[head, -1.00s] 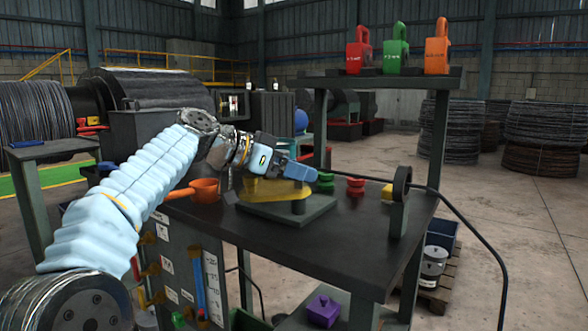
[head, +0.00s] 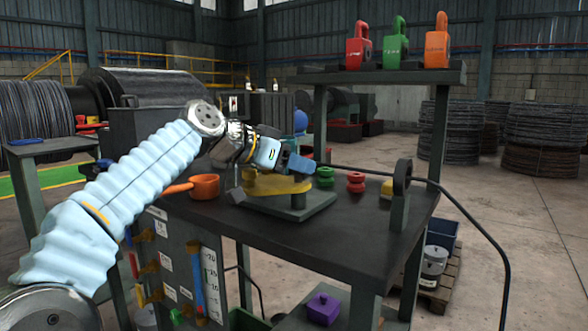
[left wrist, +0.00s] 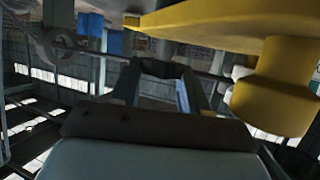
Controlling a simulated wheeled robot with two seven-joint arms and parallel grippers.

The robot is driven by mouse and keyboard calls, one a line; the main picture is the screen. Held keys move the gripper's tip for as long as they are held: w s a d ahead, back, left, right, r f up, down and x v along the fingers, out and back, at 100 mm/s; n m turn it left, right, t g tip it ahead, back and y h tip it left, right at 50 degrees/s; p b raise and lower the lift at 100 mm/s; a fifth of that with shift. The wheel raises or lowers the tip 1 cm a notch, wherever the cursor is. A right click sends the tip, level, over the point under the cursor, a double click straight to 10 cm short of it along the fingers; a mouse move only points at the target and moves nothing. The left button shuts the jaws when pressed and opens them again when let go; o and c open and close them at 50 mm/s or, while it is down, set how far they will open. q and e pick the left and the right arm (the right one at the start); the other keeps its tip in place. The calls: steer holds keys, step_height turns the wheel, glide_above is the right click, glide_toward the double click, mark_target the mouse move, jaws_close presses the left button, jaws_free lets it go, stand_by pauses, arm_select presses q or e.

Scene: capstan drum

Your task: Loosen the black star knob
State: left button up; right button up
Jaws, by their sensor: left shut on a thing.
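A yellow fixture (head: 272,184) stands on a dark plate (head: 292,212) on the bench; it also fills the upper right of the left wrist view (left wrist: 275,85). My left gripper (head: 300,164) is level with the top of the fixture, close beside it. In the left wrist view its two fingers (left wrist: 158,85) are closed around a dark piece (left wrist: 158,68), which appears to be the black star knob. Its star shape cannot be made out. In the head view the knob is hidden by my gripper. My right gripper is not in view.
The bench top (head: 345,230) is clear in front. A dark ring post (head: 400,195) stands at right. Padlock-shaped weights sit on the shelf (head: 385,76).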

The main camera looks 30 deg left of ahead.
arm_select(q)
steer(key=shift+d+n+t+y+b, duration=0.1)
steer(key=shift+n+t+y+b, duration=0.25)
steer(key=shift+n+y, duration=0.6)
steer(key=n+y, duration=0.3)
steer(key=n+y+b, duration=0.1)
steer(key=y, duration=0.1)
steer(key=shift+d, duration=0.3)
steer(key=shift+d+n+y, duration=0.1)
steer(key=shift+n+y, duration=1.05)
steer(key=shift+y, duration=0.1)
steer(key=shift+w+d+n+g+y, duration=0.1)
steer(key=shift+n+g+y, duration=0.7)
steer(key=shift+y, duration=0.1)
steer(key=shift+r+n+g+y+p, duration=0.1)
steer(key=shift+n+g+y+p, duration=0.3)
steer(key=shift+n+y, duration=0.55)
steer(key=n+g+y+p, duration=0.1)
steer(key=n+g+y, duration=0.1)
steer(key=shift+w+d+n, duration=0.1)
steer(key=shift+d+n, duration=0.05)
steer(key=shift+n, duration=0.2)
steer(key=n+g+y+p, duration=0.2)
steer(key=n+g, duration=0.1)
steer(key=shift+w+p, duration=0.1)
steer(key=shift+p, duration=0.2)
steer(key=shift+g, duration=0.35)
steer(key=shift+n+y, duration=0.25)
steer(key=shift+n, duration=0.05)
